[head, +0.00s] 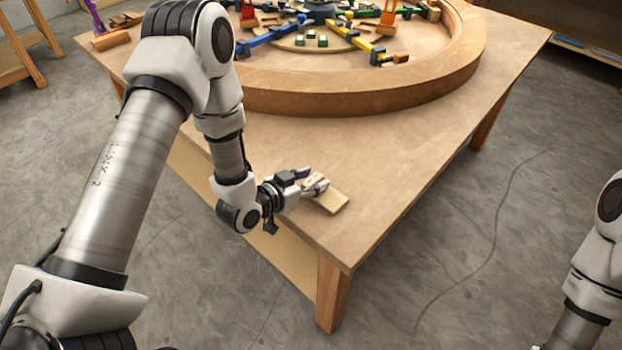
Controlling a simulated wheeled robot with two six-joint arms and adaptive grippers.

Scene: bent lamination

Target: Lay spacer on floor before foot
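A small flat block of light wood (331,201), perhaps the spacer, lies on the table top near the front edge. My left gripper (315,179) is low over the table at this block, its two fingertips a little apart. Pale wood shows between and beyond the fingers; I cannot tell whether they clasp it. My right gripper is out of view; only part of my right arm shows at the right edge. The "foot" is not clear to me; the floor of the form and its inner parts show only at the top.
The wooden table (400,170) carries a large curved wooden ring (350,92). Inside it are blue, yellow, green and orange clamp-like parts and several small green-topped blocks (310,40). The table top right of my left gripper is clear. A purple item (93,15) stands at the far left.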

